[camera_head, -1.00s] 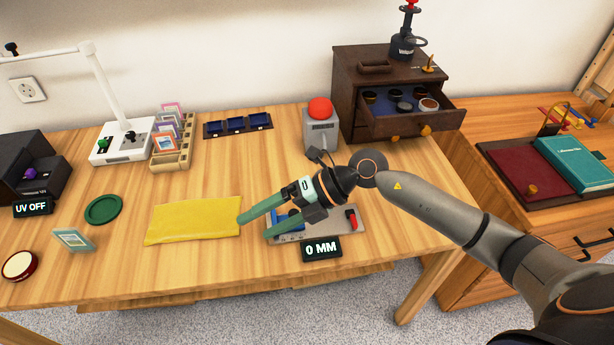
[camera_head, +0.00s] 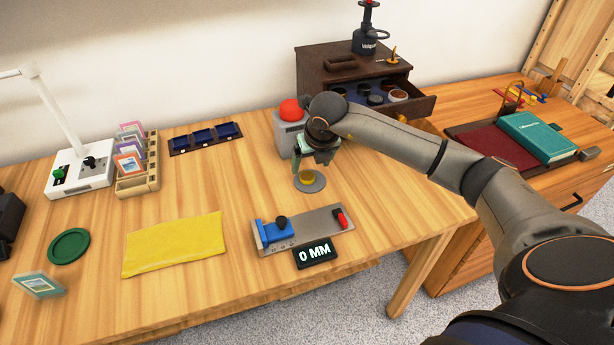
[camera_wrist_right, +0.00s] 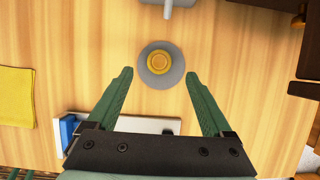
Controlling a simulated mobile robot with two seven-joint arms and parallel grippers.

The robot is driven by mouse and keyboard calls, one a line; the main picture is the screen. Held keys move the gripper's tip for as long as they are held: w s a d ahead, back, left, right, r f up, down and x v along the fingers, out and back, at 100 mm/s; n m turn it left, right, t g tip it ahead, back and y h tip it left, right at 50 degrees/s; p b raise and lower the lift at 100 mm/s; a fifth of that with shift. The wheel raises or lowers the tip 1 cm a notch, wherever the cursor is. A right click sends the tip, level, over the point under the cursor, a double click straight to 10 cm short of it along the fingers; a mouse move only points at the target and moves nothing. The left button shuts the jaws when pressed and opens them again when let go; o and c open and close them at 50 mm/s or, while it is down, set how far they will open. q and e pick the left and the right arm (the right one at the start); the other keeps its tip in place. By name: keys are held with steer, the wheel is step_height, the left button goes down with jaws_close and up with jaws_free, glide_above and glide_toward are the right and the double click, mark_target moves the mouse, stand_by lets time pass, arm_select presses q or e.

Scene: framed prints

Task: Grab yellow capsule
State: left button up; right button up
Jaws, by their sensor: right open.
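The yellow capsule (camera_head: 306,177) is a small round piece on a grey disc (camera_head: 316,185) on the table. In the right wrist view the capsule (camera_wrist_right: 159,62) sits in the middle of the grey disc (camera_wrist_right: 177,77). My right gripper (camera_head: 309,168) points down close to it, and its hand partly covers that area in the head view. In the right wrist view the green fingers of my right gripper (camera_wrist_right: 161,75) are wide apart with nothing between them, one on either side of the disc's lower part. My left gripper is not in view.
A grey device with a red button (camera_head: 291,109) stands just behind the hand. A gauge with a blue block (camera_head: 274,232) and a "0 MM" display (camera_head: 315,254) lies in front. A yellow cloth (camera_head: 175,244) lies left. The drawer cabinet (camera_head: 318,62) stands behind.

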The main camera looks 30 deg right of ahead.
mark_target(308, 174)
steer(key=shift+x, duration=2.8)
steer(key=shift+r, duration=0.1)
steer(key=shift+c, duration=0.4)
jaws_close()
